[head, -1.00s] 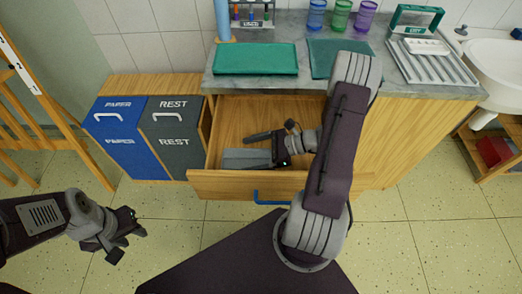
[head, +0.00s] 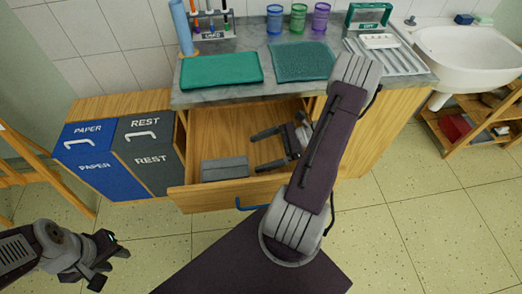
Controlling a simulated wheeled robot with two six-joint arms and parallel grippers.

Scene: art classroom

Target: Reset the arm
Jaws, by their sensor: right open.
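My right gripper (head: 254,153) is inside the open drawer (head: 192,188). Its two fingers are spread apart and point left, with nothing between them. My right arm crosses in front of the counter and hides the drawer's right part. A grey flat box (head: 225,168) lies in the drawer, left of the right gripper's fingertips and apart from them. My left gripper (head: 112,267) hangs over the floor at the lower left, away from the furniture. Nothing shows in it, but its finger gap is hard to judge from this angle.
The counter (head: 265,82) holds a green folder (head: 221,69), a teal cloth (head: 303,61), coloured cups (head: 298,18) and a ridged tray (head: 396,58). Paper (head: 98,170) and rest (head: 152,160) bins stand left of the drawer. Tiled floor at right (head: 430,225) is free.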

